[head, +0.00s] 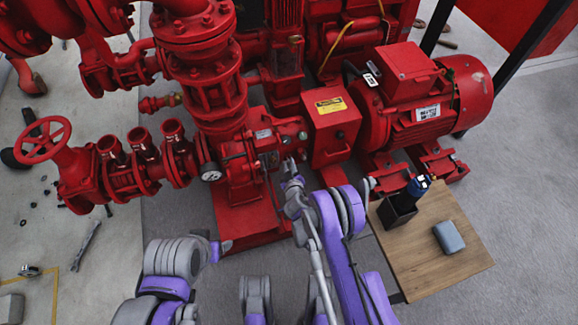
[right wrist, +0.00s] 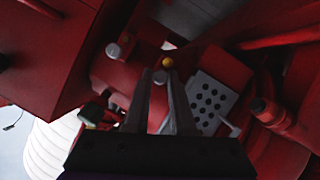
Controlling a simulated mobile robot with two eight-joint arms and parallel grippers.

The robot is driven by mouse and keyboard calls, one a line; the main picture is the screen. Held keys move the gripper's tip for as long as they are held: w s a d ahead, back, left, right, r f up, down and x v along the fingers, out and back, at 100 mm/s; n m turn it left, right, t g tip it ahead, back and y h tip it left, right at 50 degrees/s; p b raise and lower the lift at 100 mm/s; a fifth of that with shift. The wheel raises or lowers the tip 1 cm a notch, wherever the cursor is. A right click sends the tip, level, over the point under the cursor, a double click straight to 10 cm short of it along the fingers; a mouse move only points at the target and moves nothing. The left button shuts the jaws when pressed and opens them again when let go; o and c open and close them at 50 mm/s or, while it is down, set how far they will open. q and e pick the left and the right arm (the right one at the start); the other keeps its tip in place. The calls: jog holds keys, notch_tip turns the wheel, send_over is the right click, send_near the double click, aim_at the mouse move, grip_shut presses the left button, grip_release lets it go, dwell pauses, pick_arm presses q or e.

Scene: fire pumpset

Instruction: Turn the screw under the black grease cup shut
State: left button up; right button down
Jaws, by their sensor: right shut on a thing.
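My right gripper (head: 291,168) is at the front of the red pump's bearing housing (head: 268,150), left of the red guard box with the yellow label. In the right wrist view its two fingers (right wrist: 161,80) are closed together on a small grey screw head (right wrist: 160,76). A small brass-yellow ball (right wrist: 167,62) shows just beyond the fingertips. I cannot clearly make out the black grease cup; the area is dark in the wrist view and small in the head view. My left arm is at the lower left in the head view, but its gripper does not show.
The red guard box (head: 331,130) and motor (head: 425,95) stand to the right. A wooden table (head: 430,270) holds a black holder (head: 397,212) and a grey-blue block (head: 449,237). A pressure gauge (head: 211,172) and red handwheel (head: 42,140) are left. A perforated grey plate (right wrist: 212,100) is near the fingers.

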jog(key=m+y, duration=0.2)
jog(key=m, duration=0.1)
jog(key=m+g+y+b, duration=0.1)
jog(key=m+y, duration=0.1)
jog(key=m, duration=0.1)
jog(key=d+m+y, duration=0.1)
jog(key=m+y, duration=0.1)
jog(key=m, duration=0.1)
jog(key=shift+w+g+b, duration=0.2)
jog(key=shift+g+b, duration=0.1)
dwell(0.8)
jog(key=shift+m, duration=0.4)
jog(key=shift+y, duration=0.3)
jog(key=c, duration=0.8)
grip_release()
jog(key=shift+f, duration=0.1)
jog(key=shift+o, duration=0.2)
jog(key=shift+s, duration=0.15)
